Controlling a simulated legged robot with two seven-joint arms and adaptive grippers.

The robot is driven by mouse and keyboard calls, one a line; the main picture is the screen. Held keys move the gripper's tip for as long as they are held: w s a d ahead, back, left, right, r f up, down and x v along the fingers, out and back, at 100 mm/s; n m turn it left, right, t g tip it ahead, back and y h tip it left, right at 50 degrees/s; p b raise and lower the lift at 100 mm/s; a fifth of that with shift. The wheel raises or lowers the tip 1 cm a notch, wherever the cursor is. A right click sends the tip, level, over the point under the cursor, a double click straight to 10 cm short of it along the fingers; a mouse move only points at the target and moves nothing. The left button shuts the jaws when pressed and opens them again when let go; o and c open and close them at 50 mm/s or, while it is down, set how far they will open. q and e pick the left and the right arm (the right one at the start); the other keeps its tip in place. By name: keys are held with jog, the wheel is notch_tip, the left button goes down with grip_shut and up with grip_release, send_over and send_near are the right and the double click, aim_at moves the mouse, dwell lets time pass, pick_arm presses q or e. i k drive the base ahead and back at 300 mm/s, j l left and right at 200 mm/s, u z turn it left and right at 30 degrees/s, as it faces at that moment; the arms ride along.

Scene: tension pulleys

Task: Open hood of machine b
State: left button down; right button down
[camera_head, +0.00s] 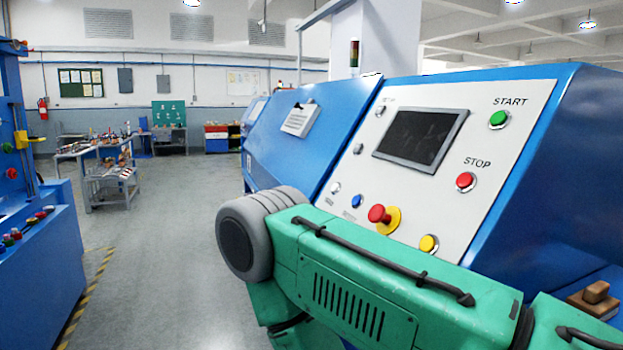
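A blue machine (573,150) with a sloped white control panel (480,130) fills the right side, close to me. The panel carries a dark screen (420,137), a green START button (499,119), a red STOP button (465,181), a red emergency knob (379,214) and a yellow button (428,243). No label telling which machine is b is readable, and I cannot make out a hood for certain. My green arm crosses in front of the machine's lower part and hides it. Neither gripper shows.
Another blue housing with a paper sheet (299,119) adjoins the panel on the left. A blue machine (40,270) with buttons stands at the left edge, beside yellow-black floor tape (85,298). A workbench (108,185) stands farther back. The grey floor (165,260) between is clear.

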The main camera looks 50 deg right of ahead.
aim_at(284, 158)
jog(key=i+l, duration=0.1)
jog(key=i, duration=0.6)
jog(key=i+l+z, duration=0.1)
jog(key=i, duration=0.55)
jog(key=i+z, duration=0.2)
jog(key=z, duration=0.25)
jog(key=i+j+z, duration=0.15)
jog(key=z, duration=0.3)
jog(key=i+j+z, duration=0.2)
jog(key=z, duration=0.6)
